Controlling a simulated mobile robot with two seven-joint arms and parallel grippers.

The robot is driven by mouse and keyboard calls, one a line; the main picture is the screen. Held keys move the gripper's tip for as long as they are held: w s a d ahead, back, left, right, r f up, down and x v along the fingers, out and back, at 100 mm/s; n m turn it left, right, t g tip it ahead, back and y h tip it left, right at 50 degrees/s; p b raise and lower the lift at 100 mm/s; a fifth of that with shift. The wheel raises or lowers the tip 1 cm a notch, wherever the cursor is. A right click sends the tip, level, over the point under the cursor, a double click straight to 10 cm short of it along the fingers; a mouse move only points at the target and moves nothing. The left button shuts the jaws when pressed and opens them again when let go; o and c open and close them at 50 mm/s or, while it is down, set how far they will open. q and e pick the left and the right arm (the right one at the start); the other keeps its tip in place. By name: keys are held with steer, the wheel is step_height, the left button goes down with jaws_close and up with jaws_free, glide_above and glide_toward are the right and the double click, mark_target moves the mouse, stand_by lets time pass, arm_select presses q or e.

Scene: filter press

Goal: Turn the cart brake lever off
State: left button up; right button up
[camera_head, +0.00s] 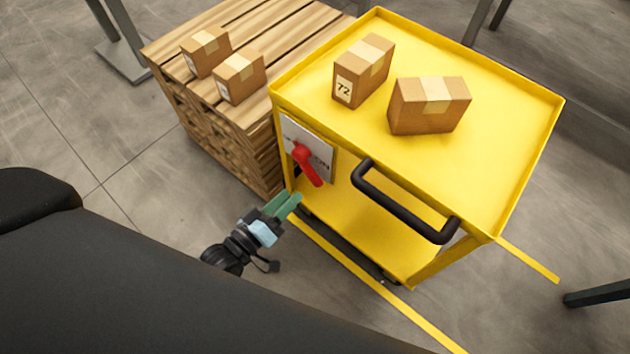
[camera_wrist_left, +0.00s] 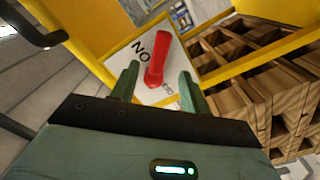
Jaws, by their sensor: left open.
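The red brake lever (camera_head: 307,165) is mounted on a white plate (camera_head: 322,151) on the near left end of the yellow cart (camera_head: 440,178). My left gripper (camera_head: 292,203) is below the lever, near the cart's corner. In the left wrist view the lever (camera_wrist_left: 156,62) appears between and beyond the open green fingers of my left gripper (camera_wrist_left: 158,82). I cannot tell whether a finger touches it. My right gripper is not in view.
A black handle (camera_head: 405,205) sticks out from the cart right of the lever. Two boxes (camera_head: 430,105) stand on the cart top. A stack of wooden pallets (camera_head: 225,125) with two boxes stands close on the left. The floor in front is clear, with a yellow line (camera_head: 375,285).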

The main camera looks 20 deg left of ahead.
mark_target(309, 178)
arm_select(q)
steer(key=b+x, duration=0.1)
steer(key=x, duration=0.5)
steer(key=shift+w+d, duration=0.1)
steer(key=shift+w, duration=0.3)
steer(key=shift+w+d, duration=0.15)
steer(key=shift+w, duration=0.35)
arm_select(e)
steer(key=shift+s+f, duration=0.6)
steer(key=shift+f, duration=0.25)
arm_select(q)
steer(key=c, duration=0.9)
jaws_close()
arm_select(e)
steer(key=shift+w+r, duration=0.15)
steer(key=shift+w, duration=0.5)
